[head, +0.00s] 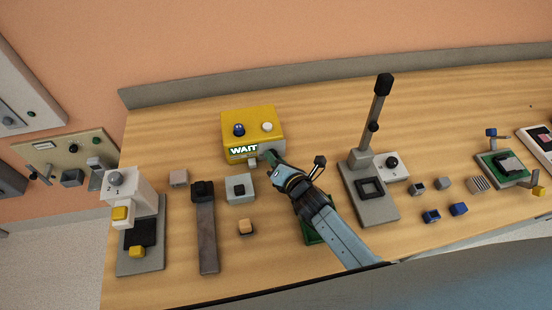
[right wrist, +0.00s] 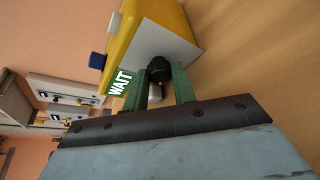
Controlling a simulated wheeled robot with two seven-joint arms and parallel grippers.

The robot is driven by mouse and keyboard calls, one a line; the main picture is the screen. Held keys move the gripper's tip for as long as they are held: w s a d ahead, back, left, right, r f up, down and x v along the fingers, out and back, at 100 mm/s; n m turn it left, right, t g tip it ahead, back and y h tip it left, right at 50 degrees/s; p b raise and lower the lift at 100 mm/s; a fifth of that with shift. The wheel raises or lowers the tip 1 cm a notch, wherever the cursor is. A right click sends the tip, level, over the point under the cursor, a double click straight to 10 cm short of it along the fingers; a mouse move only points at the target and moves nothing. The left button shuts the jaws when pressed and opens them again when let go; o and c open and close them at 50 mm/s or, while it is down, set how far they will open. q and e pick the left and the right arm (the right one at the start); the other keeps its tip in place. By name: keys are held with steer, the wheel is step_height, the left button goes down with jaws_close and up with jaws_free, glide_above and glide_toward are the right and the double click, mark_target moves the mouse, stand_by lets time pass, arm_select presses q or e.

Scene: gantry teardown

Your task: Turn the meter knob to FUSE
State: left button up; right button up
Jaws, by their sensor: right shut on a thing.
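The meter is a yellow box (head: 253,128) on the bench, with a blue knob (head: 239,130) and a white button (head: 267,127) on top. Its lit display reads WAIT (head: 243,150). In the right wrist view the yellow meter (right wrist: 150,25) has a grey side panel (right wrist: 160,45) with a black knob (right wrist: 159,69). My right gripper (head: 271,158) is at the meter's front right corner. Its green fingers (right wrist: 159,82) are on either side of the black knob and shut on it. The knob's pointer direction cannot be read. My left gripper is not in view.
A white stand (head: 128,190) is at the left. Bench behind the lever press is clear.

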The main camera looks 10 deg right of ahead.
stand_by(0.5)
steer(key=o, duration=1)
steer(key=p+v, duration=0.1)
steer(key=v, duration=1.2)
steer(key=shift+s+d, duration=0.15)
steer(key=shift+s, duration=0.1)
steer(key=shift+f, duration=0.1)
